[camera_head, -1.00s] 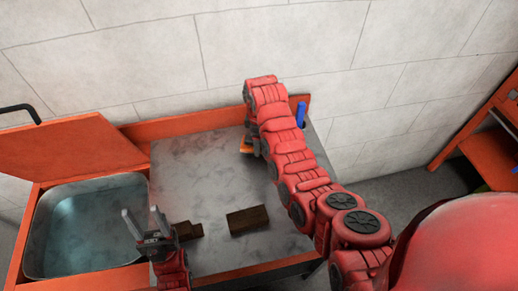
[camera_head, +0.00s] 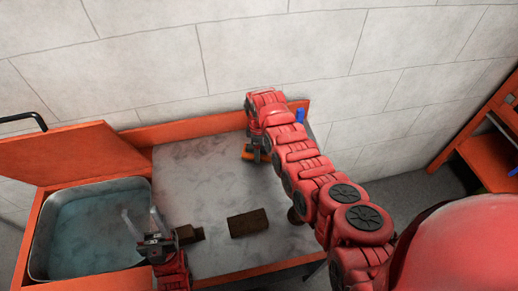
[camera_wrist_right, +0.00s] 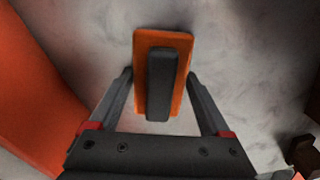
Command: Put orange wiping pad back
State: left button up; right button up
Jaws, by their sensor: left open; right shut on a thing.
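The orange wiping pad (camera_head: 248,155), with a dark grip bar, is at the back of the grey worktop, under my right gripper (camera_head: 257,150). In the right wrist view the pad (camera_wrist_right: 181,95) lies between the fingers of my right gripper (camera_wrist_right: 160,82), which is shut on it. I cannot tell whether the pad touches the worktop. My left gripper (camera_head: 142,226) is open and empty, over the right front part of the water basin. My right arm covers part of the worktop's right side.
The water-filled basin (camera_head: 40,255) is at the left, with a raised orange lid (camera_head: 70,155) behind it. A brown block (camera_head: 248,223) and a smaller brown piece (camera_head: 190,234) lie on the worktop (camera_head: 190,175). A blue object (camera_head: 300,115) stands at the back right corner.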

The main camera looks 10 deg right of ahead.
jog(key=shift+f, duration=0.15)
jog(key=o, duration=1.1)
jog(key=shift+o, duration=0.2)
jog(key=shift+r, duration=0.25)
jog(key=shift+w+r, duration=0.1)
jog(key=shift+r, duration=0.25)
notch_tip(320, 180, up, 4)
jog(key=shift+f+b, duration=0.1)
jog(key=shift+b, duration=0.95)
notch_tip(320, 180, up, 6)
jog(key=shift+p, duration=0.5)
jog(key=shift+r+p, duration=0.3)
jog(key=shift+r, duration=0.4)
